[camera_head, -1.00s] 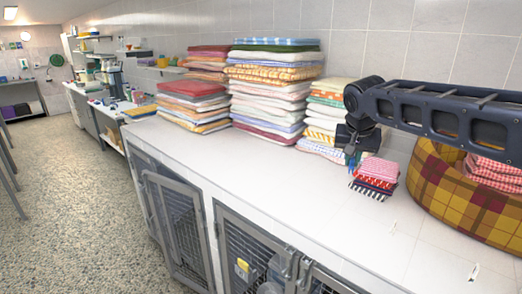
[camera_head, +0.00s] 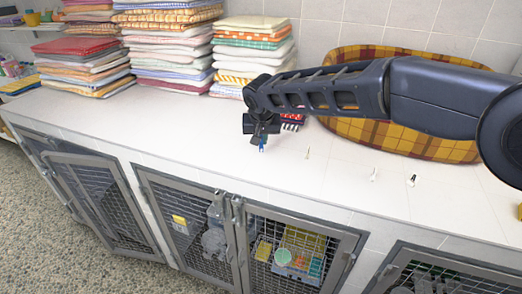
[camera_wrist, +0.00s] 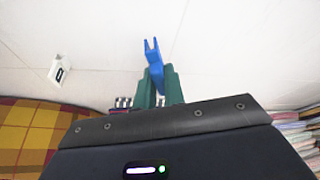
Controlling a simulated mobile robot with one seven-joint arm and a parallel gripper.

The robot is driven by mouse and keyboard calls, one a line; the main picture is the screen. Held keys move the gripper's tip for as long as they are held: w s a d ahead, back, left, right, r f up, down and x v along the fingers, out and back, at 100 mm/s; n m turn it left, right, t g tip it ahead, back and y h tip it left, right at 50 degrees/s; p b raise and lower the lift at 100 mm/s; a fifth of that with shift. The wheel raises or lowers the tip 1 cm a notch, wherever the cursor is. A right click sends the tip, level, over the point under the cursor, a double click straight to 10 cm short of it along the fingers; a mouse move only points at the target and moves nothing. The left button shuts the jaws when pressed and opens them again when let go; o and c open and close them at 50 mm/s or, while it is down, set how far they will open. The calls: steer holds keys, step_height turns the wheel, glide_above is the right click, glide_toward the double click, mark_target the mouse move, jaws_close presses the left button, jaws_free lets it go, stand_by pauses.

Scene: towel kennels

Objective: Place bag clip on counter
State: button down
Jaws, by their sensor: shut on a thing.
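The blue bag clip (camera_wrist: 153,55) is between the green fingers of my gripper (camera_wrist: 158,84) in the wrist view, its forked end sticking out past them. In the head view the clip (camera_head: 262,148) shows as a small blue bit below my gripper (camera_head: 261,141). My gripper is shut on it and points down over the white tiled counter (camera_head: 190,130). I cannot tell whether the clip touches the counter. The clip's rear part is hidden between the fingers.
Small white and black items (camera_head: 411,180) lie on the counter to the right; one (camera_wrist: 60,71) shows in the wrist view. A plaid pet bed (camera_head: 400,142) and a small red cloth pile (camera_head: 291,122) are behind the arm. Towel stacks (camera_head: 172,60) stand at the back left. The front counter is clear.

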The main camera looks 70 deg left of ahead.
mark_target(261, 155)
steer(key=shift+f, duration=2.4)
steer(key=shift+f, duration=0.1)
steer(key=c, duration=1.5)
jaws_free()
steer(key=v, duration=1.2)
steer(key=shift+d, duration=0.1)
